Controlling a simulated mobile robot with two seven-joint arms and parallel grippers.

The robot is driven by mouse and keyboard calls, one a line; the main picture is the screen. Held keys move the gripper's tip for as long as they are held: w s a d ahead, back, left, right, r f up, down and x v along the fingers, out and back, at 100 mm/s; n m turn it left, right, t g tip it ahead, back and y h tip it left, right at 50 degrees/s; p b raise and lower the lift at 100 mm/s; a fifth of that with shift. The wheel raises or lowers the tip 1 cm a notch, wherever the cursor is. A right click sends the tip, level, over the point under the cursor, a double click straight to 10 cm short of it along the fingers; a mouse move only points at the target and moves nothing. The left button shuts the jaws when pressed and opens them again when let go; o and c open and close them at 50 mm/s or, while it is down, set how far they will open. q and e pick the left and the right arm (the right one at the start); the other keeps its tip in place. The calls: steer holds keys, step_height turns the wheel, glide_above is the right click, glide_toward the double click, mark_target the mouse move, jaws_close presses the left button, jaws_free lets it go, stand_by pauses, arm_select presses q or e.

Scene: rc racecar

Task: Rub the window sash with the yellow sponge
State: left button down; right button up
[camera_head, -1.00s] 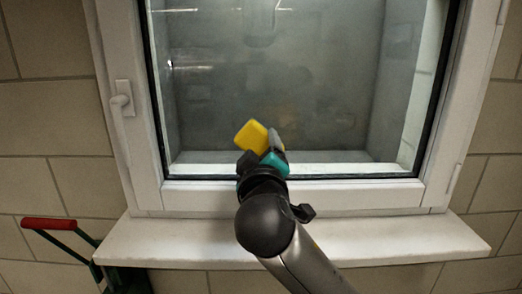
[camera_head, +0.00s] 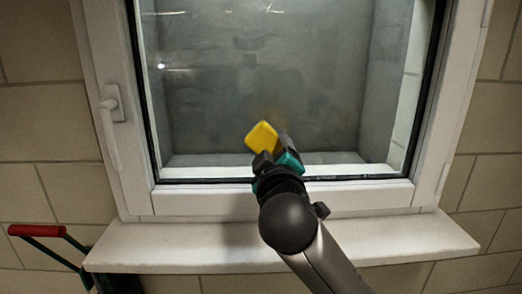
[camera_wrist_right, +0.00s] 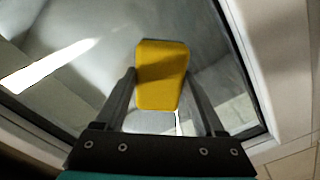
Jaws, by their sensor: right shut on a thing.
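The yellow sponge (camera_head: 262,139) is in my right gripper (camera_head: 276,156), in front of the lower part of the window glass. In the right wrist view the sponge (camera_wrist_right: 161,75) sits between the two fingers of the right gripper (camera_wrist_right: 160,92), which are shut on it. The window sash (camera_head: 235,201) is a white frame around the glass; its lower rail runs below and behind the gripper. The sash also shows at the right of the right wrist view (camera_wrist_right: 262,62). I cannot tell whether the sponge touches the window. My left gripper is not in view.
A white handle (camera_head: 110,104) is on the sash's left side. A pale window sill (camera_head: 180,245) juts out below the window. A hand truck with a red grip (camera_head: 37,230) stands at the lower left. Tiled wall (camera_head: 45,118) surrounds the window.

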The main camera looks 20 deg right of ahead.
mark_target(252, 136)
steer(key=shift+s+d+r, duration=0.2)
steer(key=shift+d+r, duration=0.25)
steer(key=shift+d, duration=0.25)
steer(key=shift+s+d+r, duration=0.2)
steer(key=shift+d+r, duration=0.25)
steer(key=shift+d, duration=0.2)
steer(key=shift+s+d+r, duration=0.2)
steer(key=shift+d+r, duration=0.25)
steer(key=shift+d, duration=0.25)
steer(key=shift+w+a, duration=0.4)
steer(key=shift+a, duration=0.9)
steer(key=shift+w+a, duration=0.35)
steer(key=shift+a, duration=0.9)
steer(key=shift+w+a, duration=0.4)
steer(key=shift+a, duration=0.9)
steer(key=shift+r, duration=1.3)
steer(key=shift+s+d, duration=0.35)
steer(key=shift+d, duration=0.95)
steer(key=shift+s+d, duration=0.4)
steer(key=shift+d, duration=0.85)
steer(key=shift+s+d, duration=0.35)
steer(key=shift+d, duration=0.95)
